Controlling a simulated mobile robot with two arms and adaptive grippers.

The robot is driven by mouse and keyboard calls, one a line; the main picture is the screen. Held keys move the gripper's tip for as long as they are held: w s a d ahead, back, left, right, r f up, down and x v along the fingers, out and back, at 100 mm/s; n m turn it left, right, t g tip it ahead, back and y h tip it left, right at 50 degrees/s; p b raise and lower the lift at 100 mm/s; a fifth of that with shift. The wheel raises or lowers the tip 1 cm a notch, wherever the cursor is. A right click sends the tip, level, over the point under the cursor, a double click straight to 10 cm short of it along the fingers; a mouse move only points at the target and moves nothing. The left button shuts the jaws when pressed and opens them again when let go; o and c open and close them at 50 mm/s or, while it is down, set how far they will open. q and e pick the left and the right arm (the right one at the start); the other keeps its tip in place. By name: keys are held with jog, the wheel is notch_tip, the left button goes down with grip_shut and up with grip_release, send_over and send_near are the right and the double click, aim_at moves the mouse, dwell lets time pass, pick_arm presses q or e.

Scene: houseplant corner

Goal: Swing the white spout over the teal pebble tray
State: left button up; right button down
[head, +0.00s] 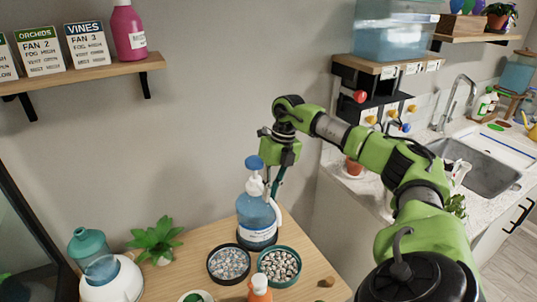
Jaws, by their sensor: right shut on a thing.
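A blue pump bottle (256,212) with a blue top (254,162) and white neck stands upright on the wooden table. Its white spout (278,213) shows in small part at the bottle's right side, curving downward. My right gripper (274,186) comes from above right, pointing down beside the bottle neck. It is shut on the spout; its fingers and arm hide much of the contact. The teal pebble tray (279,282), filled with pale pebbles, sits in front of the bottle, slightly to the right. My left gripper is out of view.
A dark-rimmed tray (229,283) of grey pebbles touches or nearly touches the teal tray's left side. A green plant (157,238) and a white humidifier (120,283) are at left. The right table corner is mostly clear.

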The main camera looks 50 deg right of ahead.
jog(key=shift+d+r, duration=0.1)
jog(key=c, duration=2.1)
grip_release()
jog(key=shift+c, duration=0.2)
notch_tip(320, 180, up, 12)
jog(key=d, duration=0.2)
jog(key=shift+s+d, duration=0.15)
jog(key=shift+s, duration=0.3)
